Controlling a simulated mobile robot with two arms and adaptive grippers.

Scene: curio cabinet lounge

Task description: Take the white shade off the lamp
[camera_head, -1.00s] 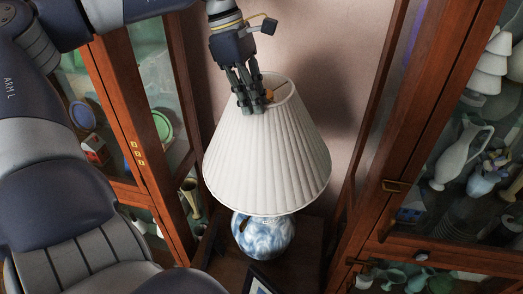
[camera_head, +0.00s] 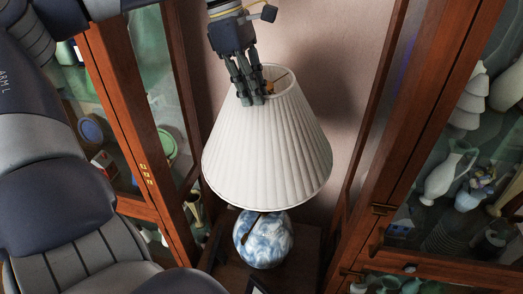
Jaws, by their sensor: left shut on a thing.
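The white pleated shade (camera_head: 268,155) is in the middle of the head view, above the blue-and-white lamp base (camera_head: 263,238). My left gripper (camera_head: 250,100) comes down from above and is shut on the shade's top rim, at its left front side. An orange-brown piece shows inside the shade's top opening beside the fingers. The shade hides the upper part of the lamp; a dark strip shows on the base just under the shade's lower rim. I cannot tell whether the shade still touches the lamp. My right gripper is not in view.
The lamp base stands on a dark wooden table (camera_head: 305,260) between two glass-fronted cabinets. The left cabinet (camera_head: 125,120) and right cabinet (camera_head: 385,190) hold ceramics and stand close on either side. A pinkish wall (camera_head: 330,45) is behind.

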